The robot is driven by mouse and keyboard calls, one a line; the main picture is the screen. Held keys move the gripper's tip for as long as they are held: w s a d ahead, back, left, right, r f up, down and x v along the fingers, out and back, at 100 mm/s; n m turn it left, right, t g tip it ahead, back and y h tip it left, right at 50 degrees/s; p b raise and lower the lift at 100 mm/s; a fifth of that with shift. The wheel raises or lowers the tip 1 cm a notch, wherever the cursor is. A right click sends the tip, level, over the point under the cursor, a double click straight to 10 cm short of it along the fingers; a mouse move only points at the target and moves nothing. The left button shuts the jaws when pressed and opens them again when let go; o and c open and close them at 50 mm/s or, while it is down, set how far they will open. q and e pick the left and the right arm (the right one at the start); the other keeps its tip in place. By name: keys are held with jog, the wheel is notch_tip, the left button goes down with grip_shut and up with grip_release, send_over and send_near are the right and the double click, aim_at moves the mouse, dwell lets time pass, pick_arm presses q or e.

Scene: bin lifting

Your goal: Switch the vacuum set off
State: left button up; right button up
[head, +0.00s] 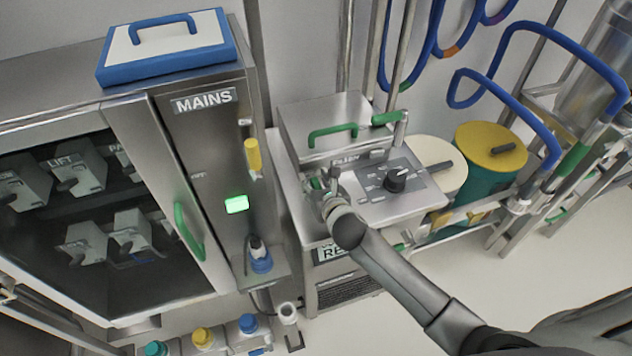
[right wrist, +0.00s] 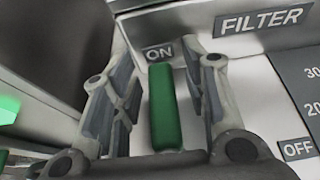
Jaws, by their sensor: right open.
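A steel machine (head: 330,275) with a black dial (head: 397,180) on its sloping top stands right of the mains cabinet; I take it as the vacuum set. In the right wrist view a green lever (right wrist: 164,108) stands just below an ON label (right wrist: 158,53). An OFF label (right wrist: 298,149) is off to the right. My right gripper (head: 326,184) is over the left part of the machine's top. Its open fingers in the right wrist view (right wrist: 160,78) are on either side of the lever, not visibly closed on it. My left gripper is not in view.
The mains cabinet (head: 190,130) has a green light (head: 236,204), a yellow handle (head: 252,154) and a blue-framed box (head: 168,48) on top. A yellow-lidded drum (head: 490,147) and blue hoses (head: 560,40) are to the right. Open floor (head: 560,270) lies at lower right.

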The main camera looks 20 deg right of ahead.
grip_shut()
dwell(0.3)
jog(key=shift+d, duration=0.1)
